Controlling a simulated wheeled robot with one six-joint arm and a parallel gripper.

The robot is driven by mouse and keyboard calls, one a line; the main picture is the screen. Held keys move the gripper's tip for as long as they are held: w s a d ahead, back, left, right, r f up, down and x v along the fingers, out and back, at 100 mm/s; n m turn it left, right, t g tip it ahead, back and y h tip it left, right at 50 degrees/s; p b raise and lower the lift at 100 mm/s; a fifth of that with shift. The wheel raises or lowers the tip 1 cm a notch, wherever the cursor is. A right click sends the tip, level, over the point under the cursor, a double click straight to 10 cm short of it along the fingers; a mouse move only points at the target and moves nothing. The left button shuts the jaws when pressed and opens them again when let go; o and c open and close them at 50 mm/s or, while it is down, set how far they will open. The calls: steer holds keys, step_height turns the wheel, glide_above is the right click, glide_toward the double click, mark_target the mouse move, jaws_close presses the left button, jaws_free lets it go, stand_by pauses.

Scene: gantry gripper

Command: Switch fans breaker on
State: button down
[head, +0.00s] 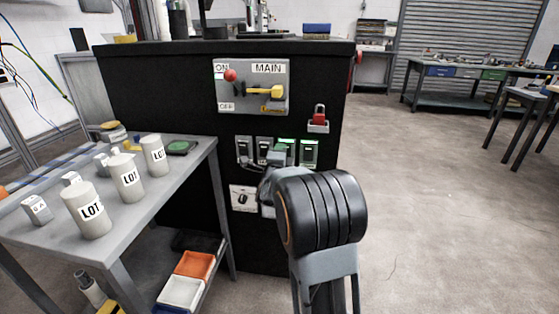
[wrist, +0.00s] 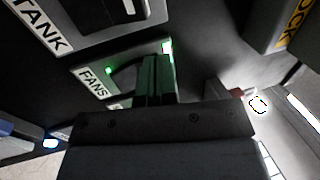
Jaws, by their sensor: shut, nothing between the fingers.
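In the head view my gripper (head: 276,158) is in front of the row of breakers on the black cabinet (head: 170,85). The rightmost breaker (head: 309,152) glows green, and green also shows just left of it.
Above the breakers is the MAIN switch panel (head: 252,87) with a yellow handle and red knob. A red padlock (head: 319,113) hangs to the right. A TANK label (wrist: 42,25) is nearby. A grey table (head: 135,215) with LOT bottles stands at left.

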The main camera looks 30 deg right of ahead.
steer(key=r+v, duration=0.3)
steer(key=v, duration=1)
steer(key=shift+s, duration=0.4)
steer(key=shift+a, duration=0.1)
